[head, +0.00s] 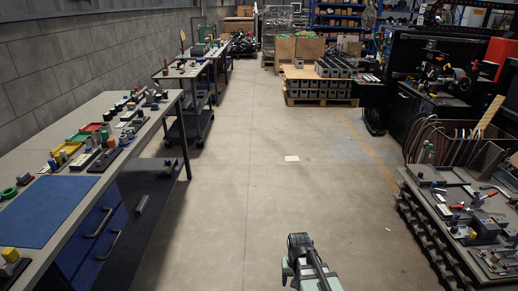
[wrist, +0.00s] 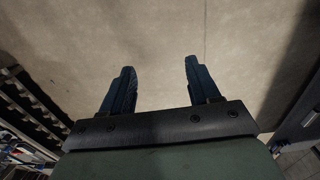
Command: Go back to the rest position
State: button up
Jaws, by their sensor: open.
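My gripper (wrist: 159,82) shows in the wrist view with its two dark fingers apart and nothing between them. Below it is only bare grey floor (wrist: 160,35). In the head view part of my arm (head: 310,262) rises from the bottom edge, right of the middle, over the open floor. The fingertips cannot be made out there. No drag chain can be clearly picked out in either view.
A workbench (head: 60,193) with a blue mat (head: 45,210) and many small parts stands at the left. A crowded table (head: 420,190) stands at the right. A pallet with grey bins (head: 320,88) is at the back. The aisle floor (head: 245,200) is mostly free.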

jog(key=s+d+f, duration=0.1)
jog(key=s+d, duration=0.2)
jog(key=d, duration=0.2)
jog(key=s+f+g, duration=0.3)
jog(key=s+f, duration=0.7)
jog(key=s, duration=0.5)
jog(key=s+f+g, duration=0.3)
jog(key=s+f, duration=0.7)
jog(key=s, duration=0.5)
jog(key=shift+a+f+g, duration=0.2)
jog(key=shift+f+g, duration=0.15)
jog(key=shift+g, duration=0.05)
